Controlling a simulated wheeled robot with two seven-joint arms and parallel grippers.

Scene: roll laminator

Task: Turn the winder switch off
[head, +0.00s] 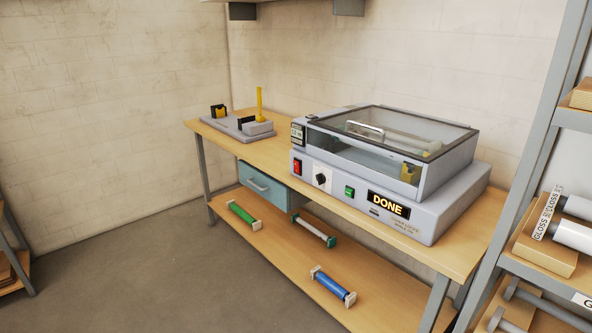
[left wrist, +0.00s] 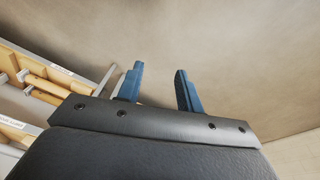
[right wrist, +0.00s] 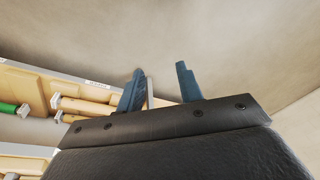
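A low grey device (head: 257,129), which looks like the winder, stands at the far left end of the workbench. A yellow lever (head: 259,102) stands upright on it, beside black brackets. I cannot tell for sure whether this lever is its switch. The laminator (head: 440,204) stands to its right, with a red rocker switch (head: 297,166), a black knob (head: 321,179), a green button (head: 350,192) and a display (head: 388,205) reading DONE. Its clear lid is down. My left gripper (left wrist: 160,70) and my right gripper (right wrist: 160,68) are open and empty, away from the bench.
The wooden workbench (head: 224,141) has a blue drawer (head: 262,185) and a lower shelf (head: 290,262) with green, white and blue rolls. A rack (head: 541,135) with gloss film rolls stands at right. Another shelf edge (head: 12,265) is at left. The floor (head: 150,275) before the bench is clear.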

